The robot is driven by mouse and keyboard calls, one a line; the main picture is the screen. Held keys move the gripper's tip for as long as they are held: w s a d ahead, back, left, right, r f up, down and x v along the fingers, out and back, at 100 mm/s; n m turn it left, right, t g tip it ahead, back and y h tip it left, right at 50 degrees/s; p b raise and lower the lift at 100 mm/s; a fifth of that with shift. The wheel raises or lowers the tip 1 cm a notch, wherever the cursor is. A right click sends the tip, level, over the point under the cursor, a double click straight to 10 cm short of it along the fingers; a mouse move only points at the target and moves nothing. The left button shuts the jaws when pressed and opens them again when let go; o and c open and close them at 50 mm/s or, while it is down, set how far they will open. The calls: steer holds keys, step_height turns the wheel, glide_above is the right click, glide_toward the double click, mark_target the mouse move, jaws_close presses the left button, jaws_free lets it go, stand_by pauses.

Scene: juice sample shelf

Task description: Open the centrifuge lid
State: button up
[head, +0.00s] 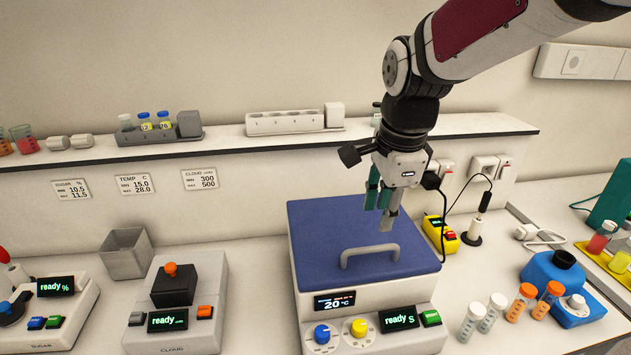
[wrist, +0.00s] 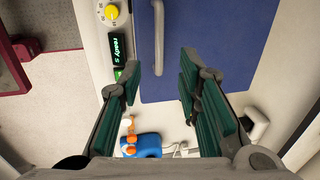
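The centrifuge (head: 368,297) is a white box with a blue lid (head: 312,228) that lies shut. A grey bar handle (head: 369,251) is fixed near the lid's front edge. In the wrist view the blue lid (wrist: 210,50) and the handle (wrist: 158,38) show at the top. My gripper (head: 379,208) hangs over the back right part of the lid, behind and above the handle. Its green-padded fingers stand apart with nothing between them in the wrist view (wrist: 160,85). The handle lies beyond the fingertips and I see no contact.
A yellow box (head: 440,235) with a cable stands right of the centrifuge. Capped tubes (head: 497,308) and a blue device (head: 555,275) stand farther right. The cloud meter (head: 178,295) is at left. A shelf (head: 270,140) runs behind. The space above the lid is otherwise clear.

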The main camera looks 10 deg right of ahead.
mark_target(372, 248)
steer(key=f, duration=0.3)
steer(key=w+f, duration=0.1)
steer(key=f, duration=0.5)
steer(key=shift+w+f, duration=0.2)
steer(key=shift+w, duration=0.15)
jaws_close()
